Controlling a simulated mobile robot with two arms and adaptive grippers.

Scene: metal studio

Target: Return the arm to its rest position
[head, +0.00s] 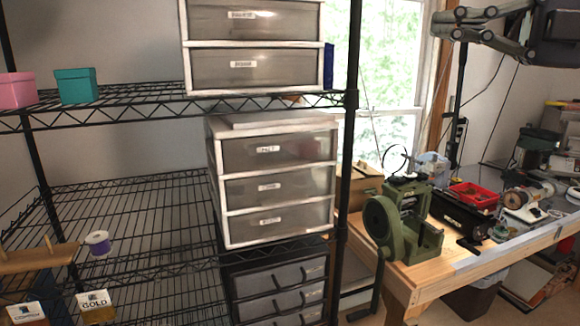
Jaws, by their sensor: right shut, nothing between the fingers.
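My right gripper (442,25) is at the top right of the head view, its arm coming in from the right edge. Its fingers point left and are shut with nothing held. It hangs in the air in front of the window frame and wall, above the workbench, and seems to touch nothing. My left gripper is not in view.
A black wire shelf (120,220) fills the left, with drawer units (275,180), a pink box (17,90), a teal box (77,86) and a purple spool (98,243). A wooden workbench (440,278) at right bears a green rolling mill (385,225) and a red tray (475,195).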

